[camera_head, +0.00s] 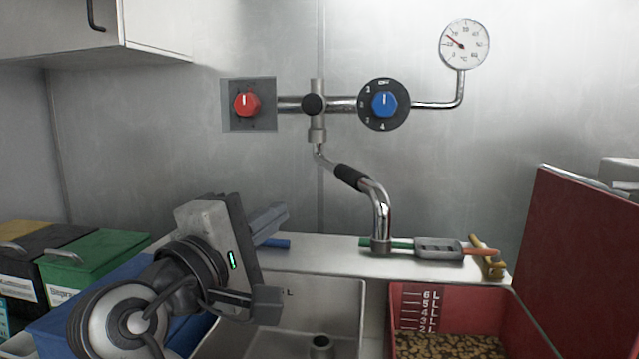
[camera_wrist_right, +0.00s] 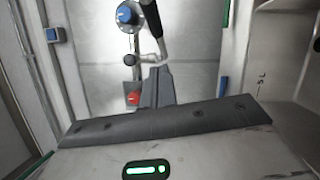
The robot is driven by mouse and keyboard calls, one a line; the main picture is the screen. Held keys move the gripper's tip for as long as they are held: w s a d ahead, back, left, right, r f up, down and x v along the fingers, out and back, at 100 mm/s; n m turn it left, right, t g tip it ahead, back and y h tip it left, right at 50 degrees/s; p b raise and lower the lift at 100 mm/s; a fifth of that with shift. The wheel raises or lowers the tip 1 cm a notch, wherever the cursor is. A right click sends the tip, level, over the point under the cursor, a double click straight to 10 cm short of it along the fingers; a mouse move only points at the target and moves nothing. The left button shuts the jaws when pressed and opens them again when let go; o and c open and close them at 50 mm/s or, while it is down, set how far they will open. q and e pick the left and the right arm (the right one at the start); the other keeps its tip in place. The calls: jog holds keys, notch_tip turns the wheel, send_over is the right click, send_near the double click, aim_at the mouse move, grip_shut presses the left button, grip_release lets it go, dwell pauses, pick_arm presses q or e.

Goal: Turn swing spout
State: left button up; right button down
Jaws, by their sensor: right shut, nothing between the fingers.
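The swing spout (camera_head: 381,205) is a bent chrome pipe with a black sleeve (camera_head: 350,177). It hangs from the wall fitting and slants down to the right, its lower end in front of the ledge between the sinks. Its black sleeve also shows at the top of the right wrist view (camera_wrist_right: 150,18). My right gripper (camera_head: 284,213) is left of the spout, apart from it in the head view, with its fingers shut and empty. In the right wrist view its fingertips (camera_wrist_right: 158,70) appear just below the spout's chrome part. My left gripper is not in view.
A red knob (camera_head: 246,103), a blue knob (camera_head: 384,104) and a gauge (camera_head: 464,44) are on the wall. A metal sink (camera_head: 345,300) is below, a red bin (camera_head: 470,300) with beans to its right. Tools lie on the ledge (camera_head: 330,258). A dark red panel (camera_head: 580,260) stands right.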

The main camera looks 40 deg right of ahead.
jog(key=p, duration=0.1)
send_near(341, 178)
jog(key=w+d, duration=0.2)
jog(key=w, duration=0.1)
pick_arm(q)
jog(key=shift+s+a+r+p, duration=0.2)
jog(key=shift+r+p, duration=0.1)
jog(key=shift+p, duration=0.2)
pick_arm(e)
jog(key=shift+s+d+r, duration=0.15)
jog(key=shift+s+d, duration=0.1)
jog(key=shift+d, duration=0.3)
jog(key=shift+s+d+r, duration=0.15)
jog(key=shift+s+d, duration=0.1)
jog(key=shift+d, duration=0.3)
jog(key=shift+s+d+r, duration=0.15)
jog(key=shift+s+d, duration=0.1)
jog(key=shift+d, duration=0.35)
